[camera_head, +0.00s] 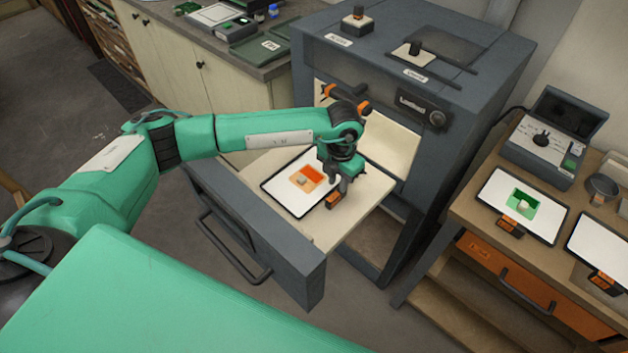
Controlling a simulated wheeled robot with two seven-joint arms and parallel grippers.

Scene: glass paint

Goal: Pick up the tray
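A white tray (285,198) with a dark rim lies on the pale base of the pulled-out drawer (345,222) of the dark grey kiln-like cabinet. On it is an orange-red square (308,177) with a small pale piece (301,181). An orange-and-black handle (333,199) sits at the tray's right edge. My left gripper (337,196) points down right at this handle. Its fingers are small and partly hidden, so I cannot tell whether they are shut on it. My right gripper is not in view.
The grey cabinet (470,45) stands directly behind the drawer. The drawer's raised front (265,245) has a bar handle. A wooden bench (455,212) at right holds a tray with a green square (500,190), another tray (592,235) and a control box (545,150).

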